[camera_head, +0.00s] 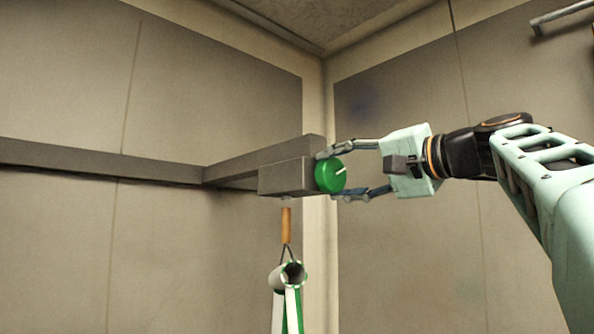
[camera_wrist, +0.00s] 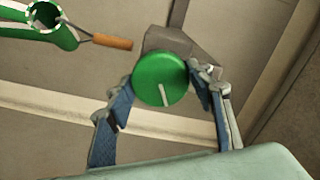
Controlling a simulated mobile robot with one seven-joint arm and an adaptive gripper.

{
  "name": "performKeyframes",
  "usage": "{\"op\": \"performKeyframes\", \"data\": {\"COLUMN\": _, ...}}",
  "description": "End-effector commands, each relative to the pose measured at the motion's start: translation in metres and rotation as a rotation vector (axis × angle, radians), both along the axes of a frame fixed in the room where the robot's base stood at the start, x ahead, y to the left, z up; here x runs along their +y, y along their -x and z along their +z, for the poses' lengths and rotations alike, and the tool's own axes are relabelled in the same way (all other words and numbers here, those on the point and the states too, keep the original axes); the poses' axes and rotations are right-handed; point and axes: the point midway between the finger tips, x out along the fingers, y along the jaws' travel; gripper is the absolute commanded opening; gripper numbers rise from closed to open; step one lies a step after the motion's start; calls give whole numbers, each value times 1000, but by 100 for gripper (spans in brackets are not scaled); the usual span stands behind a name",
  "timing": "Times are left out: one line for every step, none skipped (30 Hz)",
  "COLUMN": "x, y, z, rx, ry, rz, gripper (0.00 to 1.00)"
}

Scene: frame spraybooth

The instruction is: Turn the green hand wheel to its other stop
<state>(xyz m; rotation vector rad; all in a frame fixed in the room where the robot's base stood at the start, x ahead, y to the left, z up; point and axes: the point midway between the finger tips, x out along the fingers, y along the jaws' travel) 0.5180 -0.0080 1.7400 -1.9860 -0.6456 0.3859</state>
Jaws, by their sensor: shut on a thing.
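The green hand wheel (camera_head: 327,177) is a round disc with a white pointer line, mounted on the end of a grey box (camera_head: 286,178). In the head view the line points up and to the right. The wheel also shows in the wrist view (camera_wrist: 160,80), with its line towards the lower part of its face. My gripper (camera_head: 338,172) comes from the right, with one finger above the wheel and one below. In the wrist view (camera_wrist: 158,86) the fingers stand on both sides of the wheel. The gripper is shut on the wheel's rim.
A grey rail (camera_head: 100,160) runs along the wall and bends towards the box. Below the box hangs an orange-brown handle (camera_head: 286,226) with a green and white striped tube (camera_head: 289,275). Panelled walls meet in a corner behind. The space at lower left is clear.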

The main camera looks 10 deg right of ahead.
Motion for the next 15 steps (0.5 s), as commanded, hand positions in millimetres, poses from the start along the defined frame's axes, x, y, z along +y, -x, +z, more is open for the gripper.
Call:
{"op": "performKeyframes", "data": {"x": 0, "y": 0, "z": 3, "rx": 21, "ry": -32, "rz": 0, "gripper": 24}}
{"op": "performKeyframes", "data": {"x": 1, "y": 0, "z": 3, "rx": 33, "ry": -50, "rz": 0, "gripper": 24}}
{"op": "performKeyframes", "data": {"x": 0, "y": 0, "z": 3, "rx": 50, "ry": -72, "rz": -1, "gripper": 24}}
{"op": "performKeyframes", "data": {"x": 0, "y": 0, "z": 3, "rx": 63, "ry": -89, "rz": -1, "gripper": 24}}
{"op": "performKeyframes", "data": {"x": 0, "y": 0, "z": 3, "rx": 73, "ry": -104, "rz": -1, "gripper": 24}}
{"op": "performKeyframes", "data": {"x": 0, "y": 0, "z": 3, "rx": 88, "ry": -124, "rz": -1, "gripper": 24}}
{"op": "performKeyframes", "data": {"x": 0, "y": 0, "z": 2, "rx": 98, "ry": -138, "rz": -1, "gripper": 24}}
{"op": "performKeyframes", "data": {"x": 0, "y": 0, "z": 2, "rx": 107, "ry": -151, "rz": -1, "gripper": 24}}
{"op": "performKeyframes", "data": {"x": 0, "y": 0, "z": 2, "rx": 118, "ry": -165, "rz": -1, "gripper": 24}}
{"op": "performKeyframes", "data": {"x": -1, "y": 0, "z": 2, "rx": 126, "ry": -177, "rz": -2, "gripper": 24}}
{"op": "performKeyframes", "data": {"x": -1, "y": 0, "z": 2, "rx": 132, "ry": -186, "rz": -2, "gripper": 24}}
{"op": "performKeyframes", "data": {"x": -1, "y": 0, "z": 2, "rx": 140, "ry": -196, "rz": -2, "gripper": 24}}
{"op": "performKeyframes", "data": {"x": -1, "y": 0, "z": 2, "rx": 146, "ry": -204, "rz": -2, "gripper": 24}}
{"op": "performKeyframes", "data": {"x": 0, "y": 0, "z": 2, "rx": 151, "ry": -212, "rz": -2, "gripper": 24}}
{"op": "performKeyframes", "data": {"x": 0, "y": 0, "z": 2, "rx": 156, "ry": -219, "rz": -2, "gripper": 24}}
